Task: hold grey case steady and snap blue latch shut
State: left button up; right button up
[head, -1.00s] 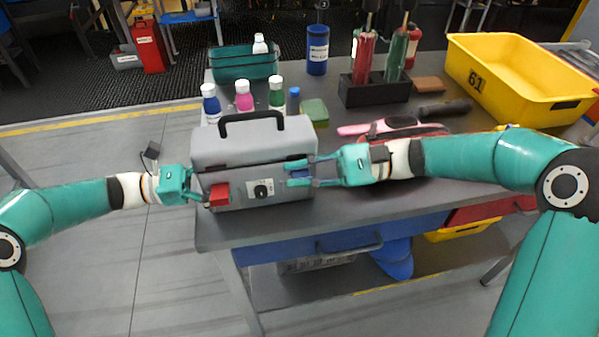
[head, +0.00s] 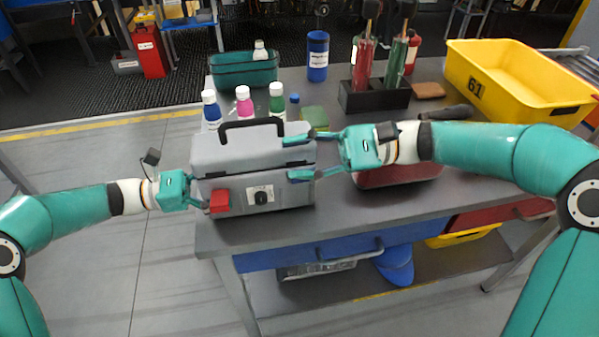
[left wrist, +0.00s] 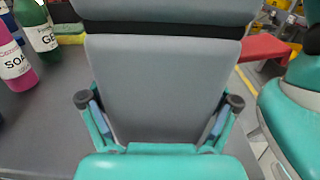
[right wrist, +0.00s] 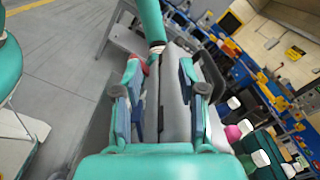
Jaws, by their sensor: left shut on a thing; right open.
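The grey case (head: 236,158) stands upright on the table, its black handle on top and a dark knob and a red latch (head: 219,201) on the front. My left gripper (head: 201,196) is shut on the case's left end; the left wrist view shows the end wall (left wrist: 155,90) between its fingers. My right gripper (head: 292,159) is open at the case's right end, one finger near the lid and one low at the front. The right wrist view shows the case (right wrist: 172,100) between its spread fingers; contact is unclear. I cannot make out the blue latch clearly behind the right fingers.
Several bottles (head: 244,104) and a green bin (head: 243,68) stand behind the case. A black holder (head: 374,97) with tools and a yellow crate (head: 520,85) are at the back right. A red object (head: 398,177) lies under my right arm. The table's front edge is close.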

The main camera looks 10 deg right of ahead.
jog(key=shift+r, duration=2.3)
jog(key=o, duration=0.3)
jog(key=shift+s+a+f, duration=0.1)
jog(key=shift+s+a, duration=0.05)
jog(key=shift+o, duration=0.2)
jog(key=s+a+f+n+g+h, duration=0.35)
jog(key=s+f+h, duration=0.2)
jog(key=s, duration=0.35)
jog(key=n+t+h, duration=0.7)
jog(key=t+h, duration=0.6)
send_near(299, 181)
jog(key=shift+g+y, duration=0.25)
jog(key=x, duration=1)
jog(key=shift+w+d+r, duration=0.1)
jog(key=shift+w+d, duration=0.2)
jog(key=shift+w, duration=0.05)
